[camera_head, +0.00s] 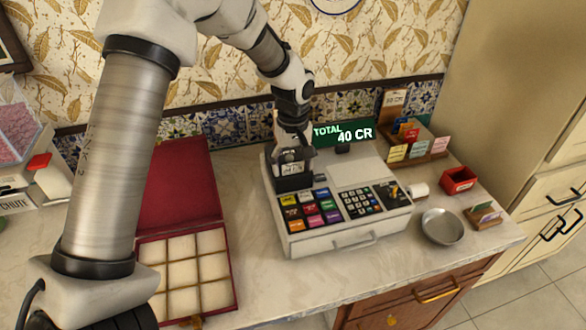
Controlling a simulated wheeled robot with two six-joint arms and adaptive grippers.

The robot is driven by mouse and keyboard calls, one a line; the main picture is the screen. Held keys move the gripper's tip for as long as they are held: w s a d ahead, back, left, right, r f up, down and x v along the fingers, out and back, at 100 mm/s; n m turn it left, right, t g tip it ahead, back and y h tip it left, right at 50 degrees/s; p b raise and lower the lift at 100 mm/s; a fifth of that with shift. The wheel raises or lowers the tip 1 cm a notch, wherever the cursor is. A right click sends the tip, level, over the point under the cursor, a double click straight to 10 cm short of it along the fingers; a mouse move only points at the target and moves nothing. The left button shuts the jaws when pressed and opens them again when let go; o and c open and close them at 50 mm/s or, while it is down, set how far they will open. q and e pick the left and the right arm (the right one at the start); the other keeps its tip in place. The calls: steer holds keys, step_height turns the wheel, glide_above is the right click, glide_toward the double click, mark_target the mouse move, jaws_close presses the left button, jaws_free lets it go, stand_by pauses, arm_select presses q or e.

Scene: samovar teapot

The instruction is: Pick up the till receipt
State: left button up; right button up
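The till (345,235) stands on the counter, with coloured keys, a number pad and a closed drawer. Its green display (343,133) reads TOTAL 40 CR. My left gripper (291,158) points down at the till's back left, right at a dark box-like part (294,184). A small pale patch with dark marks shows between the gripper and this part; it may be the till receipt (290,169), but it is mostly hidden. I cannot tell whether the fingers are closed on it. My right gripper is not in view.
An open red box (232,262) with pale compartments lies left of the till. To the right are a metal bowl (442,227), a red box (459,180), a white roll (419,190) and card holders (424,150). The counter's front edge is near the till.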

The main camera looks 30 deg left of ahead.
arm_select(q)
steer(key=c, duration=0.3)
steer(key=shift+w+r+b, duration=0.1)
steer(key=shift+r+b, duration=0.2)
steer(key=shift+r, duration=0.25)
step_height(320, 180, up, 2)
steer(key=shift+r+b, duration=0.1)
steer(key=shift+b, duration=0.3)
steer(key=s+d+r+b, duration=0.1)
steer(key=s+d+b, duration=0.1)
steer(key=s+d, duration=0.35)
steer(key=s+d+r+b, duration=0.1)
steer(key=s+d+b, duration=0.15)
steer(key=s, duration=0.55)
steer(key=r+p, duration=0.2)
steer(key=p, duration=0.1)
steer(key=d+r+p, duration=0.1)
steer(key=r+p, duration=0.1)
steer(key=p, duration=0.1)
steer(key=shift+r, duration=0.4)
